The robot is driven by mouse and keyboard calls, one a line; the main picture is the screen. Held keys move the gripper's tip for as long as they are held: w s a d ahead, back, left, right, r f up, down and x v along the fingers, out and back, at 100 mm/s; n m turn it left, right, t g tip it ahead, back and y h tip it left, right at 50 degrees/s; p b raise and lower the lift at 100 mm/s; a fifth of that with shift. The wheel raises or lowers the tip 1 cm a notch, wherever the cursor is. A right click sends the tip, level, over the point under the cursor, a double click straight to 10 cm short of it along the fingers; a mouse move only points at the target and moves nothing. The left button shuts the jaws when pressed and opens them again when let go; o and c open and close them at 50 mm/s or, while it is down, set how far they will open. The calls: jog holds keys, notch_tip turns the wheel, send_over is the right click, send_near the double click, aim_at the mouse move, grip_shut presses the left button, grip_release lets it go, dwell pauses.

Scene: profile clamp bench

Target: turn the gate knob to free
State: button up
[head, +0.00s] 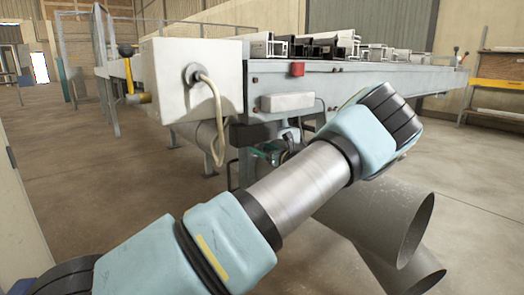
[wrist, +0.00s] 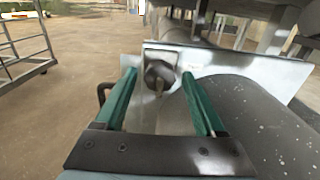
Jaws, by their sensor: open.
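In the wrist view, a dark round knob (wrist: 160,74) sits on a pale metal plate (wrist: 172,52); I take it to be the gate knob. A small stub shows on its lower front, but I cannot read its setting. My gripper (wrist: 159,75) has two green fingers, spread wide, one on each side of the knob. I see no clear contact between fingers and knob. In the head view, a bit of green (head: 268,150) under the bench end looks like my gripper, mostly hidden behind my arm. The knob cannot be made out there.
A large grey pipe (head: 405,215) lies below the bench at the right. A white box (head: 190,78) with a cable (head: 216,120) is on the bench end. A red button (head: 297,69) is beside it. A wheeled rack (wrist: 25,50) stands at left; floor there is clear.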

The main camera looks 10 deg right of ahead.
grip_shut()
dwell(0.7)
